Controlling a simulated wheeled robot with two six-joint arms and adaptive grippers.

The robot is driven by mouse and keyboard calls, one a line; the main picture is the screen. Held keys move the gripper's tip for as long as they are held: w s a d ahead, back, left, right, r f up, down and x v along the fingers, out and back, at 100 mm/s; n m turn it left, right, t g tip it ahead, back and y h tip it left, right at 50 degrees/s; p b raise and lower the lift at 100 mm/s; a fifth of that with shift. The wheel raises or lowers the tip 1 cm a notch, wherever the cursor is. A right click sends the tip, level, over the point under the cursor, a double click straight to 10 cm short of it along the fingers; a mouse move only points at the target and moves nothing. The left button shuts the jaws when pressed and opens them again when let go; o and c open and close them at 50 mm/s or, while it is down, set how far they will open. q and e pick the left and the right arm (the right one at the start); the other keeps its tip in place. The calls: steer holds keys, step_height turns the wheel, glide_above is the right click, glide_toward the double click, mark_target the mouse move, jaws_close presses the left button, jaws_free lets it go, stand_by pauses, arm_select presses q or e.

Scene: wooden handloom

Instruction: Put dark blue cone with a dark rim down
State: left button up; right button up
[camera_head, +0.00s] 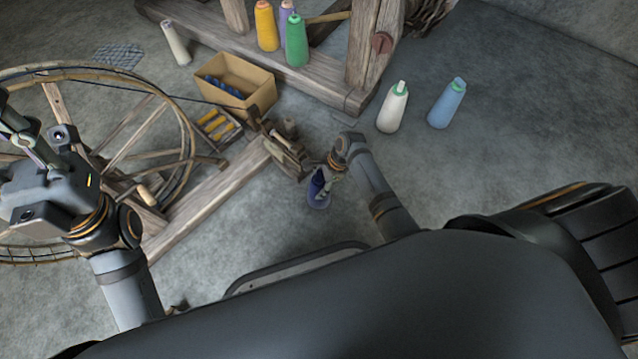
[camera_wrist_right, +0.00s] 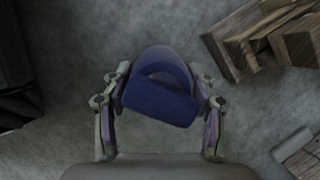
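The dark blue cone (camera_head: 318,190) is low near the floor, at the middle of the head view, below the end of my right arm. In the right wrist view the cone (camera_wrist_right: 160,100) sits between the two fingers of my right gripper (camera_wrist_right: 160,82), whose tips close in on its sides. In the head view my right gripper (camera_head: 325,178) partly covers the cone. I cannot tell whether its base touches the floor. My left gripper (camera_head: 18,130) is at the left edge in front of the spinning wheel, its fingers partly cut off.
The loom frame (camera_head: 300,82) holds several cones. A cardboard box (camera_head: 252,92) and the spinning wheel's wooden beam (camera_head: 215,200) lie left.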

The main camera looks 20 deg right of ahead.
steer(key=o, duration=0.5)
steer(key=shift+c, duration=0.2)
steer(key=shift+r, duration=0.15)
steer(key=p+v, duration=0.7)
steer(key=v, duration=0.5)
steer(key=shift+p, duration=0.4)
